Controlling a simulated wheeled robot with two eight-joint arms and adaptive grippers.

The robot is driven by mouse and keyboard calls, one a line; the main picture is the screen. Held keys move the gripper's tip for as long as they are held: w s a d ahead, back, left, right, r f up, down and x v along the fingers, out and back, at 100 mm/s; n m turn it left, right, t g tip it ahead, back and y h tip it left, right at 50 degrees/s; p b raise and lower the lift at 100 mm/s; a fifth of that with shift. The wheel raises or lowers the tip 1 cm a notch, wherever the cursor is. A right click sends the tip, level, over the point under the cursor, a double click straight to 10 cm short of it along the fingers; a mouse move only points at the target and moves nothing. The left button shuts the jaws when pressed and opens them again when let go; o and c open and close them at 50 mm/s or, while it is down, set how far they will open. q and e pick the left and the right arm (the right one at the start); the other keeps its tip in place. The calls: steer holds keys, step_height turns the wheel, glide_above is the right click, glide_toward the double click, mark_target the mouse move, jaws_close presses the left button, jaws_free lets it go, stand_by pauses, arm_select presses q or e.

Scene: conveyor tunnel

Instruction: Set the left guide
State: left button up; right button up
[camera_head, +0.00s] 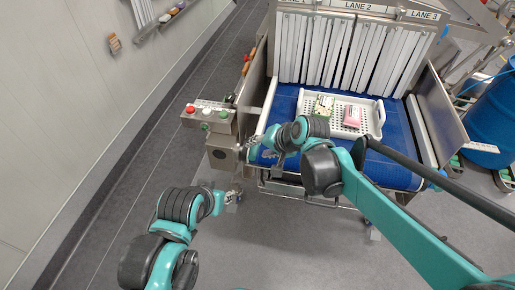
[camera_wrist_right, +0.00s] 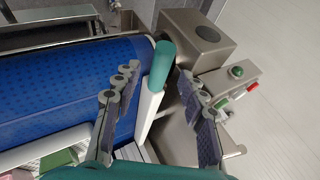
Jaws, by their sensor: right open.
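The left guide is a pale rail (camera_head: 265,118) along the left edge of the blue belt (camera_head: 285,103). In the right wrist view its white bar (camera_wrist_right: 149,106) ends in a teal handle (camera_wrist_right: 162,62). My right gripper (camera_head: 257,150) is at the near end of this rail. In the wrist view my right gripper (camera_wrist_right: 160,95) is open, one finger on each side of the handle, with visible gaps. The handle is mostly hidden by the gripper in the head view. My left gripper (camera_head: 234,196) hangs low in front of the conveyor, away from the guide; its fingers are too small to read.
A white tray (camera_head: 377,133) with a green box (camera_head: 323,105) and a pink box (camera_head: 352,116) is on the belt before the strip curtain (camera_head: 345,50). A button box (camera_head: 208,116) stands left of the guide. A blue barrel (camera_head: 492,115) is at right.

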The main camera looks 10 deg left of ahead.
steer(key=v, duration=1)
